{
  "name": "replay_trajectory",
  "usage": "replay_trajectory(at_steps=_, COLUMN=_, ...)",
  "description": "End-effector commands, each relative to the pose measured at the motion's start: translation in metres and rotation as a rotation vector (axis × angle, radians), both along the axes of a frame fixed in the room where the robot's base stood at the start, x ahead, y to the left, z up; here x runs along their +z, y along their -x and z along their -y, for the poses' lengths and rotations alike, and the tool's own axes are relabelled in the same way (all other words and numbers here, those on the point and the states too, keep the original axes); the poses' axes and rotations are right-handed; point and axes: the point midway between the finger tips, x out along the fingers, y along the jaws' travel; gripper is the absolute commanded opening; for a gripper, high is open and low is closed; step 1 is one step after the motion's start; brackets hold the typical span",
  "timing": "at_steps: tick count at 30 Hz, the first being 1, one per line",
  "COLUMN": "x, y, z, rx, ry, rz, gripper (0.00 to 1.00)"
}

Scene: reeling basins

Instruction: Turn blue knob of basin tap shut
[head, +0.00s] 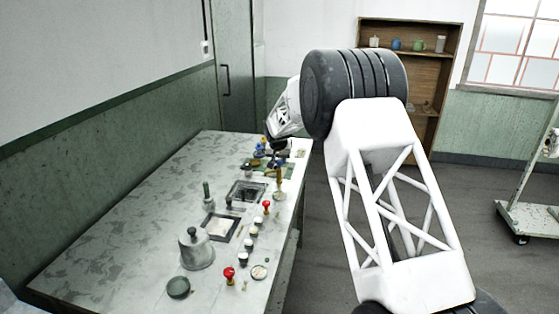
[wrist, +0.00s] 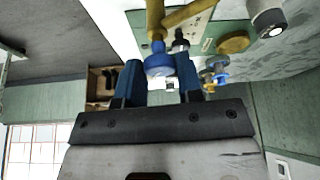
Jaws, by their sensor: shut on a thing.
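In the wrist view a brass tap (wrist: 155,20) with a round blue knob (wrist: 158,64) lies between the two blue fingers of my gripper (wrist: 160,76). The fingers are shut on the blue knob, one on each side. In the head view my gripper (head: 278,146) is at the far end of the long table, over the brass and blue fittings there. The held knob is too small and covered to make out in that view.
Another brass fitting with blue parts (wrist: 219,74) stands close to the right finger. The marble-topped table (head: 130,220) carries sunken basins (head: 247,191), red-handled taps (head: 229,274), several small jars and a grey lidded pot (head: 196,250). The table's left part is clear.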

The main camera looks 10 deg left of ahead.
Motion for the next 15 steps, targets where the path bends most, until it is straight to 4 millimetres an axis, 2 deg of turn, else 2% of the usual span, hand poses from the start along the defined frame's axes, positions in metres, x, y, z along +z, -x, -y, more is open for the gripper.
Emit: replay_trajectory(at_steps=15, x=0.0, y=-0.0002, z=-0.003, rx=-0.383, ry=0.0, rz=0.0, gripper=0.1)
